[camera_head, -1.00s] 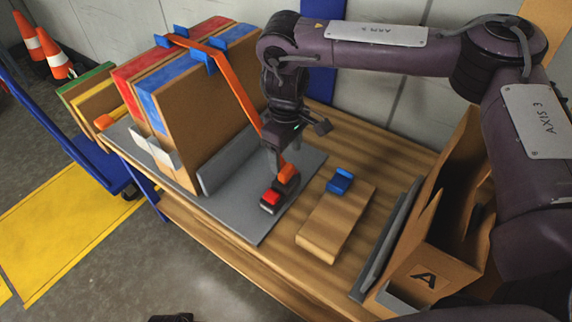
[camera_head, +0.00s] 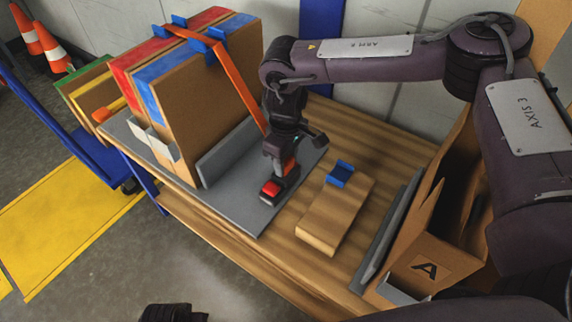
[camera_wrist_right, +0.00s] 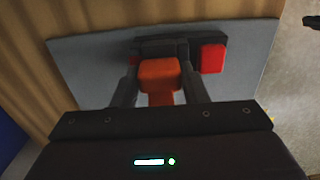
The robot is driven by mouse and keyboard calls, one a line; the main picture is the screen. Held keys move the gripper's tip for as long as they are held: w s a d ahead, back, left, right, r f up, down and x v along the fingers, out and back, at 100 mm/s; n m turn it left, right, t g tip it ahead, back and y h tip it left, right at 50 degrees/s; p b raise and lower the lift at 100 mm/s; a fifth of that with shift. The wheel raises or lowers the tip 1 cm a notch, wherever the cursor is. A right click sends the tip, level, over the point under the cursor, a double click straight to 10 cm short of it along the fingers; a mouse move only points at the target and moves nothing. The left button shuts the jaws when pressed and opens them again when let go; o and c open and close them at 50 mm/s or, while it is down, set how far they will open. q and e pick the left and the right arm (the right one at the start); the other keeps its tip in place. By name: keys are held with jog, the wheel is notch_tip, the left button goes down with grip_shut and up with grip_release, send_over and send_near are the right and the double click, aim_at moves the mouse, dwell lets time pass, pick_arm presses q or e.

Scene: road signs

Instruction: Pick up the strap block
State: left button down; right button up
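The dark block with a red button (camera_head: 272,188) sits on the grey plate near the lower end of the orange strap (camera_head: 242,92). I take it for the strap block. In the wrist view the block (camera_wrist_right: 212,58) has an orange tab (camera_wrist_right: 158,74) on top. My right gripper (camera_head: 281,172) points down over it. In the wrist view its two fingers (camera_wrist_right: 158,88) stand on either side of the orange tab, very close to it; whether they press on it I cannot tell. A dark part at the bottom edge (camera_head: 172,312) may be my left gripper; its fingers do not show clearly.
A blue piece (camera_head: 341,173) sits on a wooden block (camera_head: 333,216) right of the grey plate (camera_head: 222,217). Strapped cardboard boxes (camera_head: 206,105) stand to the left. An open carton marked A (camera_head: 424,268) stands at the right. A blue trolley (camera_head: 75,150) is beyond the table.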

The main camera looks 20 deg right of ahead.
jog(key=shift+c, duration=1.1)
